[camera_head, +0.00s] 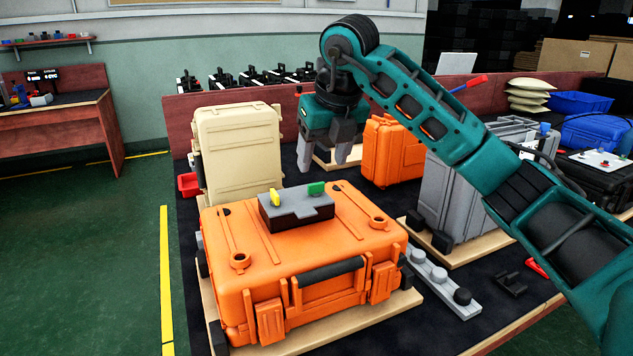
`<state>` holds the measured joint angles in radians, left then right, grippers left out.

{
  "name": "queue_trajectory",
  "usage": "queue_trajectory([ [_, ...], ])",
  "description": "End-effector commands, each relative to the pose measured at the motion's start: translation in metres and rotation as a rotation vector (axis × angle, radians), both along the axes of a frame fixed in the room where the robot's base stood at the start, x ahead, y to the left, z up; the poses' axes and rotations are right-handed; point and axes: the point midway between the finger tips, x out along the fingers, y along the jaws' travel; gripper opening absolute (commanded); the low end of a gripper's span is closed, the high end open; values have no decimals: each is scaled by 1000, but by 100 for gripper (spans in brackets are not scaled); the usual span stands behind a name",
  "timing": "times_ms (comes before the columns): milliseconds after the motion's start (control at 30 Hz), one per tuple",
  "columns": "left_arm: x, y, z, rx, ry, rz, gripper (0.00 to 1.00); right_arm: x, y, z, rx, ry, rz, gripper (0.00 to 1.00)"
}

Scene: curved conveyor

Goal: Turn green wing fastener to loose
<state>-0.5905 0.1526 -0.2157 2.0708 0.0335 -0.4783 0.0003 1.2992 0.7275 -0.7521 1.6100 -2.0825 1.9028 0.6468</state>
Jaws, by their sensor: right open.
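The green wing fastener (316,188) sits on the right part of a dark grey block (297,211) on top of the large orange case (300,254). A yellow wing fastener (274,196) stands on the left part of the same block. My right gripper (323,164) is open and empty, pointing down behind the block and above the green fastener in the picture. It is apart from the fastener. Its arm comes in from the right. My left gripper is not in view.
A beige case (238,150) stands upright behind the orange case. A smaller orange case (393,150) and a grey case (452,195) stand behind and to the right.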

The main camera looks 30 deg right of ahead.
Motion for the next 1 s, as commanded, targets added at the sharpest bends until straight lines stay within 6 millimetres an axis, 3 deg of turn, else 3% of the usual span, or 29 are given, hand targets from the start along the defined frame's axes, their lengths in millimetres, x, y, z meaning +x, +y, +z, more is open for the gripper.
queue_trajectory([
  [100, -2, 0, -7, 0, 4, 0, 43, 9, 0, -25, 1, 4, 0, 62],
  [300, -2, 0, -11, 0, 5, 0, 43, 19, 0, -49, 2, 1, 2, 62],
  [733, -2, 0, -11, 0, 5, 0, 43, 23, -1, -57, 1, 0, 3, 62],
  [1000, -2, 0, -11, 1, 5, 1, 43, 23, -1, -56, 1, 0, 3, 36],
])
